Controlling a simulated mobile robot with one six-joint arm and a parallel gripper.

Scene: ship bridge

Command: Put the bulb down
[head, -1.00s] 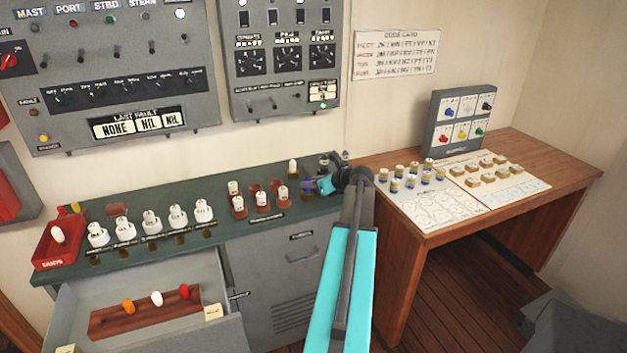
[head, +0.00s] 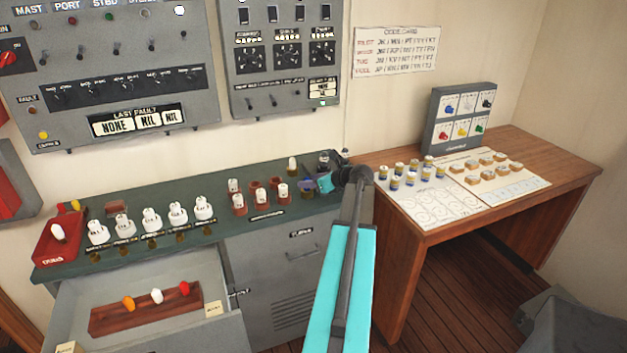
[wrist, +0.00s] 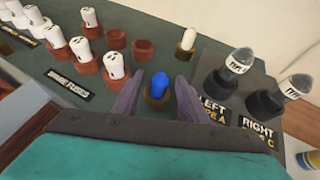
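A blue bulb (wrist: 160,85) stands upright in a small brass-coloured round holder (wrist: 157,101) on the dark green counter (head: 180,225). My gripper (wrist: 158,92) is around the bulb, with one finger on each side. The fingers look apart from it, with a narrow gap on both sides. In the head view my gripper (head: 314,185) is at the right end of the counter, and the bulb is a small blue patch beside it, partly hidden.
Just right of the fingers stand two capped dark holders (wrist: 230,72) with LEFT and RIGHT labels. A white bulb (wrist: 187,39) stands behind. White fuses (wrist: 115,65) are at left. An open drawer (head: 150,310) holds a rack of coloured bulbs.

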